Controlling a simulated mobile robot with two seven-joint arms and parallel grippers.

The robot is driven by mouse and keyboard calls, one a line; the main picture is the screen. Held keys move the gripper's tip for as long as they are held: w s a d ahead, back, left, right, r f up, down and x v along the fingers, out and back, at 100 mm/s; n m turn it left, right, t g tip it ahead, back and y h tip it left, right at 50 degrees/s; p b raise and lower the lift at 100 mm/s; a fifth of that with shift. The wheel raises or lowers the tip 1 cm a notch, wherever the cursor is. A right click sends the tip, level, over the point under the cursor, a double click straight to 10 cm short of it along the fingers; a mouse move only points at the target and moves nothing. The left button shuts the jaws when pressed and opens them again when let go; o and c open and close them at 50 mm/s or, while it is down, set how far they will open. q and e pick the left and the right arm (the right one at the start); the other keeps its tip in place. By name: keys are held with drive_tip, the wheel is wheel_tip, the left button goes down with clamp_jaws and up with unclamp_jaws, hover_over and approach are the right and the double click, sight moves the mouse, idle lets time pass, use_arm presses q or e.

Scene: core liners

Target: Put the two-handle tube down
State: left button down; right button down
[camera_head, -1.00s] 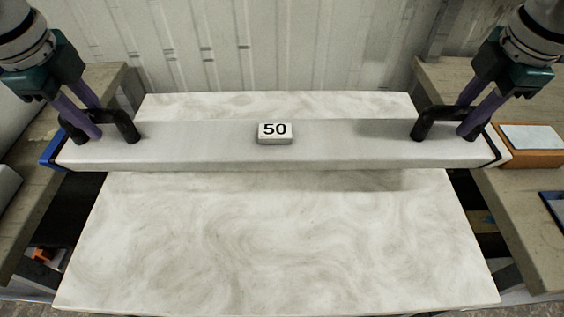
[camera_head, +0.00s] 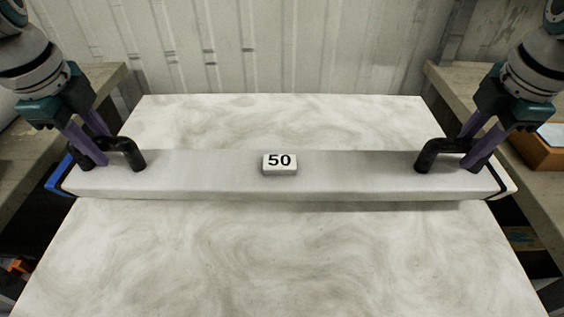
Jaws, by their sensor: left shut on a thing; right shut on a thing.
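The two-handle tube (camera_head: 350,176) is a long light grey box-shaped bar lying crosswise over the marbled white table (camera_head: 280,260). It has a black handle near each end, a blue cap at the left end and a small "50" plate (camera_head: 280,164) in the middle. My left gripper (camera_head: 103,150) is shut on the left handle (camera_head: 130,150). My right gripper (camera_head: 468,152) is shut on the right handle (camera_head: 432,152). The tube looks level. A narrow shadow runs along its lower front edge; I cannot tell whether its underside touches the table.
Side benches stand at the left (camera_head: 40,165) and right (camera_head: 480,90), with gaps between them and the table. An orange box (camera_head: 540,150) with a pale top lies on the right bench. A pale ribbed wall (camera_head: 280,45) stands behind. The table is clear in front of and behind the tube.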

sight(454, 167)
use_arm(q)
drive_tip(key=shift+w+f, duration=0.1)
use_arm(e)
drive_tip(key=shift+w, duration=0.1)
